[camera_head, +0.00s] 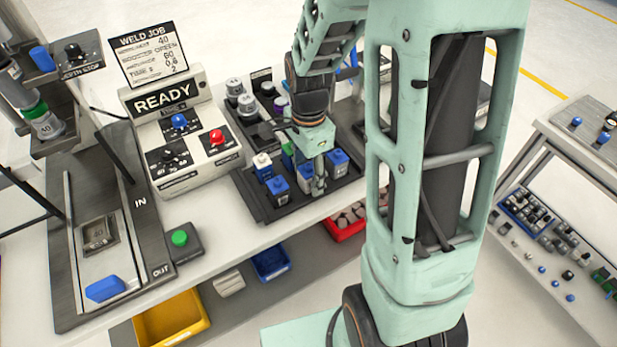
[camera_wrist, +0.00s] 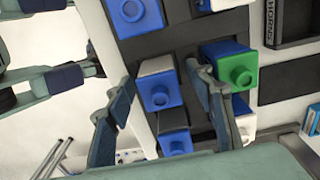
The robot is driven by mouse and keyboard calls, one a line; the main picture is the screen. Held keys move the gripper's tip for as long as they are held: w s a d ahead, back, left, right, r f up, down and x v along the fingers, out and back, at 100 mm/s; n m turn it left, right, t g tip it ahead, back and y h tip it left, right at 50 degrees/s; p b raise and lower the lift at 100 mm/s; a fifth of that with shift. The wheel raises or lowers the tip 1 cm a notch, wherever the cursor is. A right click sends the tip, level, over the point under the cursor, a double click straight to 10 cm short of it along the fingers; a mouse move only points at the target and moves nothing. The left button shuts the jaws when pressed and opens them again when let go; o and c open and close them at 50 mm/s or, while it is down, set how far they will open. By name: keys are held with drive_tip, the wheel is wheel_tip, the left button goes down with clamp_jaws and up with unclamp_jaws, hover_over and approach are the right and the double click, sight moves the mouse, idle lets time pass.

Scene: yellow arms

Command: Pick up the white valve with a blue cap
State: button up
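In the wrist view, a valve with a square blue cap (camera_wrist: 160,94) and a white body (camera_wrist: 155,66) stands in the dark rack. My gripper (camera_wrist: 158,82) is open, with one finger to the left of this valve and one to the right. A gap shows between the valve and each finger. In the head view my gripper (camera_head: 318,178) points down among the capped valves, and its fingers and wrist hide part of them.
Close by are a green-capped valve (camera_wrist: 229,66), a grey valve with a blue cap (camera_wrist: 176,141) and another blue-capped one (camera_wrist: 131,12). A control box reading READY (camera_head: 170,100) stands left of the rack. A yellow bin (camera_head: 172,322) sits below the tabletop.

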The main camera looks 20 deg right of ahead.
drive_tip(key=c, duration=1.2)
drive_tip(key=shift+r, duration=0.1)
